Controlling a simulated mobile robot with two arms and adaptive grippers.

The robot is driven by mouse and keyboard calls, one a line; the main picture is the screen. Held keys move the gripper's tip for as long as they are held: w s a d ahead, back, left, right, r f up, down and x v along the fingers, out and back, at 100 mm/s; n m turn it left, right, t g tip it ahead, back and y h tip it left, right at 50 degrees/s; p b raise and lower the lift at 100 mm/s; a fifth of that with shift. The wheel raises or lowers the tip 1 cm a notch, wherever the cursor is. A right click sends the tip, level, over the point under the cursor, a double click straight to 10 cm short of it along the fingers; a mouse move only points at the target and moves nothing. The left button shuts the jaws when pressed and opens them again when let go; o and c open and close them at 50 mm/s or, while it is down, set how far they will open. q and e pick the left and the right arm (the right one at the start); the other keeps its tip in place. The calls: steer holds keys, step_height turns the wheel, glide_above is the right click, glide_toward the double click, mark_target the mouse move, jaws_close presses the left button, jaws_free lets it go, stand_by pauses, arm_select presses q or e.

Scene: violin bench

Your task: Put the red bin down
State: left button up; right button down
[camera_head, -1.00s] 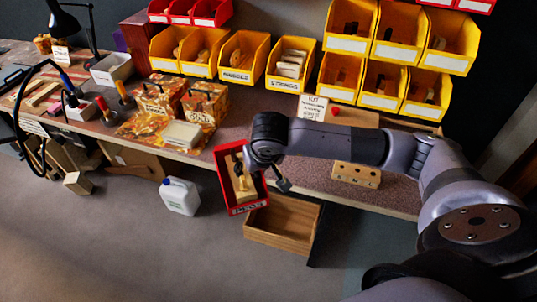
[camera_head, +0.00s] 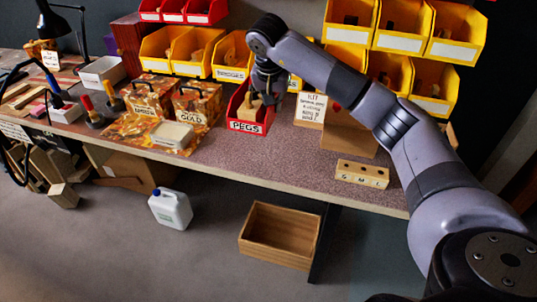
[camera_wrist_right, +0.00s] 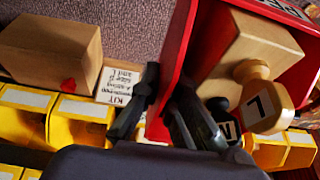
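The red bin (camera_head: 247,127), labelled PEGS, is upright at the bench top, in front of the yellow bins. Whether its base touches the bench cannot be told. It holds a pale wooden block with pegs, seen closer in the right wrist view (camera_wrist_right: 262,50). My right gripper (camera_head: 268,88) is at the bin's back right side. In the right wrist view its fingers (camera_wrist_right: 167,82) are close together on either side of the bin's red wall (camera_wrist_right: 176,45), shut on it. My left gripper is out of view.
A kit card (camera_head: 311,108), a wooden block with holes (camera_head: 361,174) and patterned boxes (camera_head: 196,103) stand nearby. Below are a wooden crate (camera_head: 280,236) and a white jug (camera_head: 170,208).

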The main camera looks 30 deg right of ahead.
step_height(320, 180, down, 16)
steer(key=shift+f, duration=0.1)
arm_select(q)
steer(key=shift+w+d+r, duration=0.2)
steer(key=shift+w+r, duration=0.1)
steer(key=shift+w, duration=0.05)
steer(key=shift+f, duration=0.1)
arm_select(e)
steer(key=c, duration=2.3)
jaws_free()
steer(key=shift+f, duration=0.15)
steer(key=o, duration=0.4)
steer(key=shift+o, duration=0.5)
